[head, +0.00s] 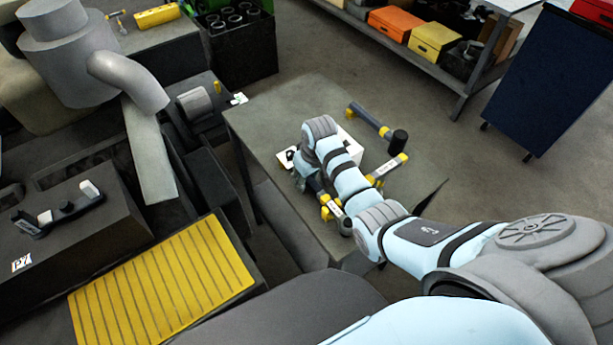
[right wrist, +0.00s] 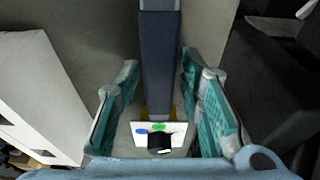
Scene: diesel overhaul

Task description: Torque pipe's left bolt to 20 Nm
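My right gripper (right wrist: 160,65) is over the table, its two teal fingers on either side of a dark blue tool handle (right wrist: 160,60). A narrow gap seems to show beside the handle; firm contact is not visible. A white plate with blue and green marks (right wrist: 143,128) sits at the handle's near end. In the head view this tool (head: 334,208) lies by the gripper, with yellow parts and a dark round end. A grey elbowed pipe (head: 128,75) stands on the engine at upper left. Its left bolt cannot be made out. My left gripper is out of view.
The grey table (head: 265,130) also bears a blue-handled tool with a black head (head: 375,124), a yellow-ended tool (head: 388,170) and a white item (head: 350,150) partly behind my arm. A yellow ribbed plate (head: 165,285) lies at lower left. Shelves (head: 425,45) stand behind.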

